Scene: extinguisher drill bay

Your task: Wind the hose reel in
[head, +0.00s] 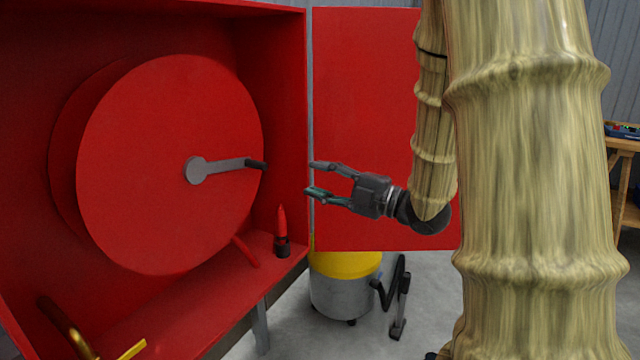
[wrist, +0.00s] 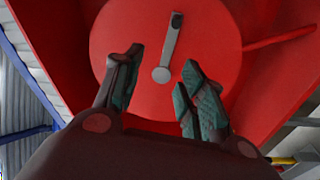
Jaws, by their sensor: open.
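The red hose reel (head: 165,150) stands inside an open red cabinet (head: 285,50). A grey crank arm (head: 222,166) runs from its hub to the right and ends in a dark handle (head: 256,164). My gripper (head: 318,179) is open and empty, to the right of the handle and apart from it. In the wrist view, my open gripper (wrist: 155,85) points toward the reel face (wrist: 208,40), with the crank arm (wrist: 169,50) seen between and beyond the fingers. A short piece of red hose (head: 246,252) shows below the reel.
The cabinet door (head: 370,100) hangs open behind my gripper. A red nozzle (head: 282,230) stands on the cabinet floor, and a brass pipe (head: 66,328) is at lower left. A yellow-topped grey vacuum (head: 342,285) stands below. A workbench (head: 622,145) is far right.

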